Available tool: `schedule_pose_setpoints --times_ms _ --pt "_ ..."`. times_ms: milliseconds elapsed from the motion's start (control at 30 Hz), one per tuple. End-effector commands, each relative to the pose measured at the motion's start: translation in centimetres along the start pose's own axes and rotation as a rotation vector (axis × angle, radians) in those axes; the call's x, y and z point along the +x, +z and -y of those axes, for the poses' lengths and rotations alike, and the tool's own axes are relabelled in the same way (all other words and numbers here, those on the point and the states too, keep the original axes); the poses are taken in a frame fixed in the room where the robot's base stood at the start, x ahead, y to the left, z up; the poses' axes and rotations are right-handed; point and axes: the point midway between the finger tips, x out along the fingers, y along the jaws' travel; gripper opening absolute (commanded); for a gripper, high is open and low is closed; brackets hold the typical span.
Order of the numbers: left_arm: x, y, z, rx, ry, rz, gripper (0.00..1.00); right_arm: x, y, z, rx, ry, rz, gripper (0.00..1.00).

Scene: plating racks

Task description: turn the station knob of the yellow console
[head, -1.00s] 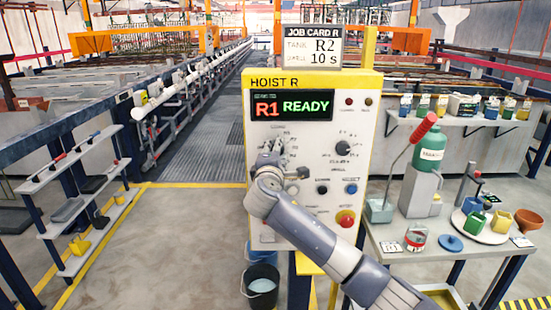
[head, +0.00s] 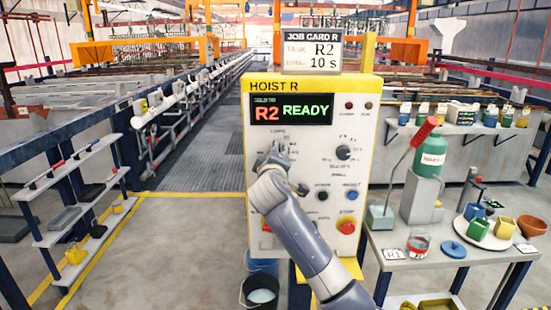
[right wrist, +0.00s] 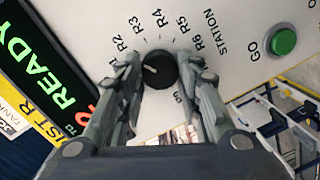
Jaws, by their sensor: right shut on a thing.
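The yellow-edged console (head: 367,150), headed HOIST R, stands in the middle of the head view. Its display (head: 291,110) reads "R2 READY". The black round station knob (right wrist: 160,70) shows in the right wrist view, with labels R2 to R6 readable around it and a pale mark on its left part. My right gripper (right wrist: 163,78) is shut on the knob, one finger at each side. In the head view my right gripper (head: 273,160) hides the knob. The job card (head: 312,51) on top reads "R2" and "10 s". My left gripper is not in view.
Another black knob (head: 344,153), a blue button (head: 352,196) and a red stop button (head: 346,226) sit right of my gripper. A green GO button (right wrist: 284,41) shows in the wrist view. A side table (head: 440,262) stands right; a bucket (head: 260,293) stands below.

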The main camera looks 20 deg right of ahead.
Motion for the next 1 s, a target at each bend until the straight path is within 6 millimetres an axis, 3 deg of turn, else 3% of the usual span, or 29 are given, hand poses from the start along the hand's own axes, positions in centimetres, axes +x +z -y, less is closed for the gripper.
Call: schedule_pose_setpoints --times_ms 467,500,567,1000 --pt "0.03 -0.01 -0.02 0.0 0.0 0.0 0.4 -0.01 0.01 0.13 0.013 -0.004 0.0 0.09" --pt "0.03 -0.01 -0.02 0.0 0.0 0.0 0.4 -0.01 0.01 0.13 0.012 -0.004 0.0 0.4" --pt "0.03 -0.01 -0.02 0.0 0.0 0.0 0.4 -0.01 0.01 0.13 0.012 -0.004 0.0 0.53" --pt "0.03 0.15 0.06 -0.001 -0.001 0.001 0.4 -0.4 -0.03 0.05 0.012 -0.002 -0.001 0.53"
